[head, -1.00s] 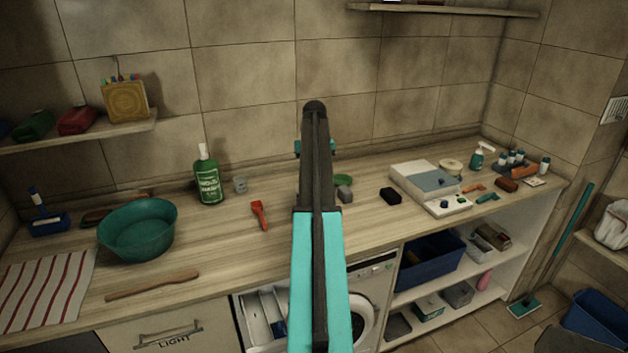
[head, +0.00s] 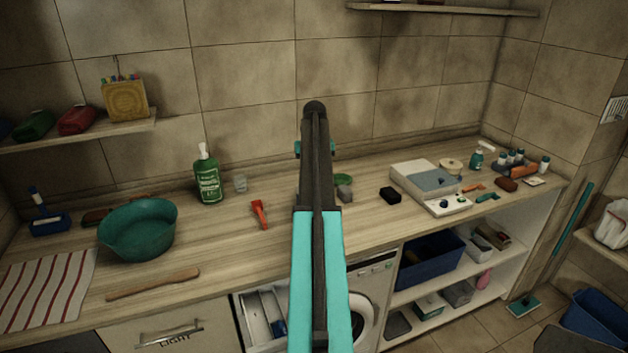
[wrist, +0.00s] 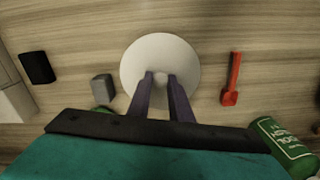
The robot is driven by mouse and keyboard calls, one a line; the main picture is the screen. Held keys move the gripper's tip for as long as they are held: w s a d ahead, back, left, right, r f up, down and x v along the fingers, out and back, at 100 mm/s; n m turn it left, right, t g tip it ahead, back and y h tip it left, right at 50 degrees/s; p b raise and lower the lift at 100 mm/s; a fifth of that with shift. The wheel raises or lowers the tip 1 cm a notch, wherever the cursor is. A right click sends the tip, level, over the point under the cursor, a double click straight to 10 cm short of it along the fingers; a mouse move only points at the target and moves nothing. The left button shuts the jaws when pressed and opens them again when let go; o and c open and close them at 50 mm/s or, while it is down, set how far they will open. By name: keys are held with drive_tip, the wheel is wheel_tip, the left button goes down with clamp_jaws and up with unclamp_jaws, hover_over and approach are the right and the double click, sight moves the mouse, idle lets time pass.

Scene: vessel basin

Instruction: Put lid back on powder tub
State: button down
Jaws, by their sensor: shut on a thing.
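A white round lid (wrist: 160,50) with a small knob lies below my gripper (wrist: 161,78) in the wrist view. The two fingers are shut on the knob, one on each side. The lid looks level from above. I cannot see the powder tub; whether it is under the lid cannot be told. In the head view my own arm hides the gripper and the lid.
A teal basin (head: 138,228) is further left. The counter's front middle is clear.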

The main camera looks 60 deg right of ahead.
idle(0.4)
drive_tip(key=c, duration=1)
unclamp_jaws()
drive_tip(key=shift+c, duration=0.2)
drive_tip(key=shift+r, duration=0.15)
drive_tip(key=shift+r+p, duration=1.8)
drive_tip(key=shift+r, duration=1.55)
clamp_jaws()
drive_tip(key=shift+f+b, duration=0.9)
drive_tip(key=shift+f, duration=1.95)
